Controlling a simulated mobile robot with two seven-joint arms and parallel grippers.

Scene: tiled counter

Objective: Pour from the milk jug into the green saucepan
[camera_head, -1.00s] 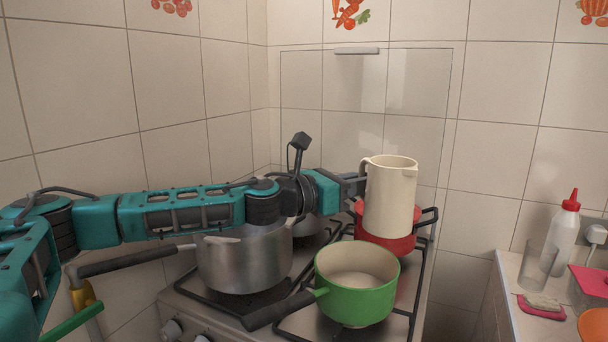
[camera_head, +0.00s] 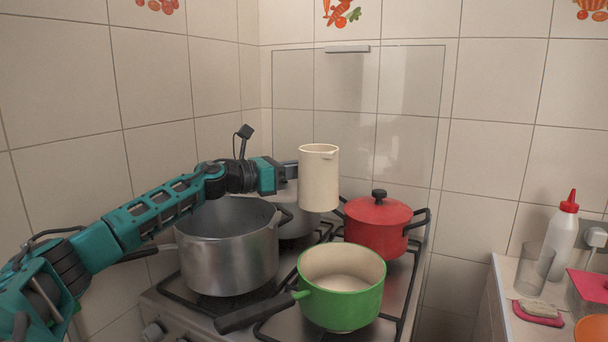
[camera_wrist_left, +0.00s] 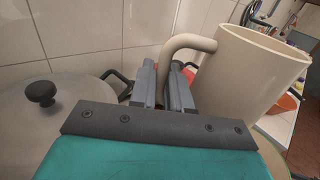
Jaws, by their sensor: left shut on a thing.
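The cream milk jug (camera_head: 319,178) is held up above the stove, upright or nearly so, behind and above the green saucepan. My left gripper (camera_head: 283,172) is to the left of the jug. In the left wrist view, the gripper (camera_wrist_left: 168,88) is shut on the handle of the jug (camera_wrist_left: 248,75). The green saucepan (camera_head: 341,302) sits on the front of the stove with its dark handle pointing left. Its pale inside shows, with a whitish bottom. The jug's contents are hidden. My right gripper is not in view.
A large steel pot (camera_head: 228,262) stands left of the saucepan. A lidded red pot (camera_head: 377,232) stands behind it on the right. Another lidded steel pot (camera_wrist_left: 45,115) is at the back. The counter at right holds a white bottle (camera_head: 561,236) and a glass (camera_head: 534,268).

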